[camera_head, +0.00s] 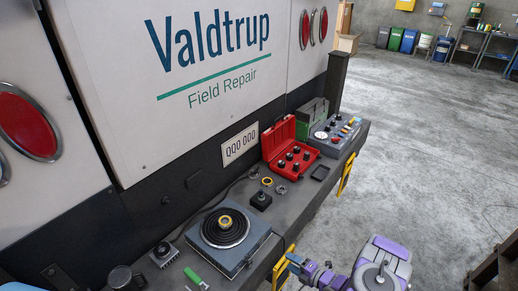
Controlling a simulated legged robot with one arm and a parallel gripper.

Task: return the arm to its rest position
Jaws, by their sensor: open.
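My arm (325,276), purple and grey, shows at the bottom of the head view, right of the bench's front edge. Its large rounded part (383,262) is at the right. The slimmer part reaches left towards the bench. My gripper (291,262) appears to be the small blue-grey end by the yellow bracket at the bench edge. It is open, and I see nothing held in it. Its fingers are too small to make out clearly, and the lower part of the arm is cut off by the frame.
The dark bench (312,203) runs along the white truck panel (190,70). On it are a round part on a blue-grey plate (245,262), a red case (280,142), a grey control box (335,133) and a green-handled tool (194,276). Concrete floor (420,150) to the right is open.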

